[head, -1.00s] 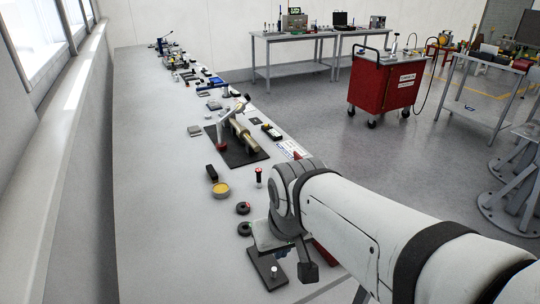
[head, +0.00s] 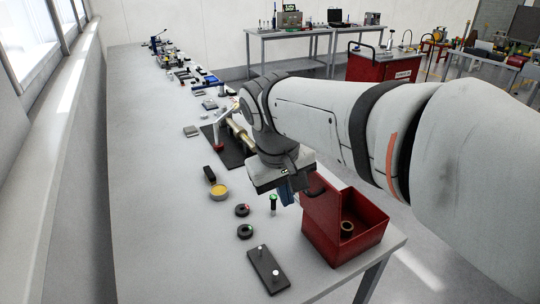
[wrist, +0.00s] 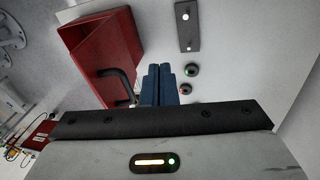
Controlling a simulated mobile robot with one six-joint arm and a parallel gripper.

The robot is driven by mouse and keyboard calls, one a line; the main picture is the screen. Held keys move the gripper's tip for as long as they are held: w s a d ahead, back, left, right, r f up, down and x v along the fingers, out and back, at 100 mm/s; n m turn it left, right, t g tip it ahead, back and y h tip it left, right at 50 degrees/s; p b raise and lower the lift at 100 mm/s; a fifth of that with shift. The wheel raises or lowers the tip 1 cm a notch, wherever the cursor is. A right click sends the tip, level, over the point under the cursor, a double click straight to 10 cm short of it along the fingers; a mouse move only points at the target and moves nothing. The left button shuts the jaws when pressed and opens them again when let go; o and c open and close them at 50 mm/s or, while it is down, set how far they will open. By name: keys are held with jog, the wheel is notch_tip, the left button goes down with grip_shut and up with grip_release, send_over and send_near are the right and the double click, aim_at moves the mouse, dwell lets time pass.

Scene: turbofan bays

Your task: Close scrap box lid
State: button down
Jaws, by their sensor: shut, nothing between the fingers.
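The red scrap box (head: 362,246) stands at the near right end of the bench. Its lid (head: 321,212) is open, raised steeply along the box's left side in the head view. A black handle (wrist: 118,84) is on the lid. My gripper (head: 287,195) is shut and empty, its blue fingers beside the lid's left face. In the wrist view the shut fingers (wrist: 160,75) are just right of the handle; I cannot tell whether they touch it.
A brass part on a dark mat lies behind my wrist. The left bench strip is clear.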

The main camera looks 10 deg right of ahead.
jog(key=w+a+r+n+h, duration=0.1)
jog(key=w+a+r+h, duration=0.1)
jog(key=w+a+r, duration=0.25)
jog(key=w+d+f+p, duration=0.2)
jog(key=d+f, duration=0.5)
jog(key=f, duration=0.1)
jog(key=shift+w+d+f, duration=0.15)
jog(key=shift+w+d, duration=0.15)
jog(key=shift+d, duration=0.1)
